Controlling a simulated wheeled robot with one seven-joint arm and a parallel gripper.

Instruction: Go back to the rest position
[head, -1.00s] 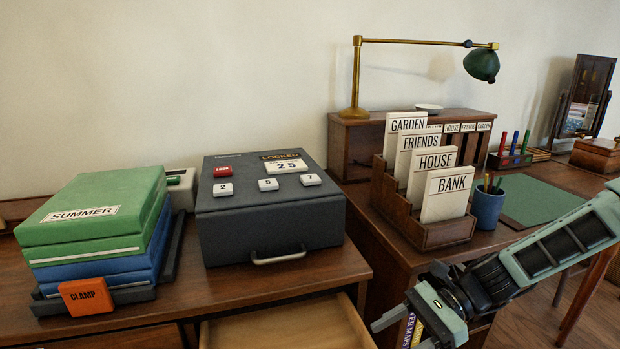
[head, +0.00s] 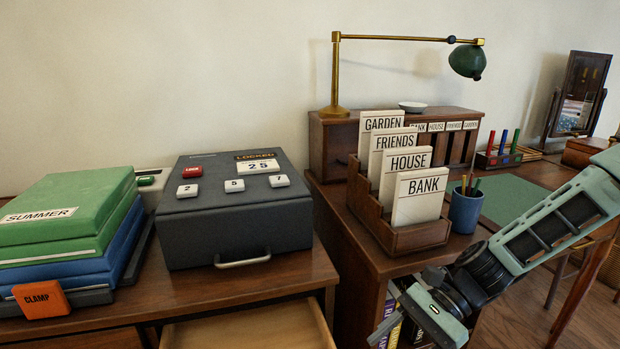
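My gripper (head: 385,318) is at the lower right in the head view, at the end of my green and black arm. It hangs in front of the right desk's side, below the card rack, and touches nothing that I can see. Its fingers point down and left. The fingers are partly hidden by the gripper's body, and I cannot make out the gap between them clearly. No held object shows.
A dark lockbox (head: 236,222) reading LOCKED and a stack of folders (head: 62,228) with an orange clamp (head: 41,299) stand on the left desk. An open drawer (head: 262,330) juts out below. The card rack (head: 421,237) and pencil cup (head: 465,212) stand above my gripper.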

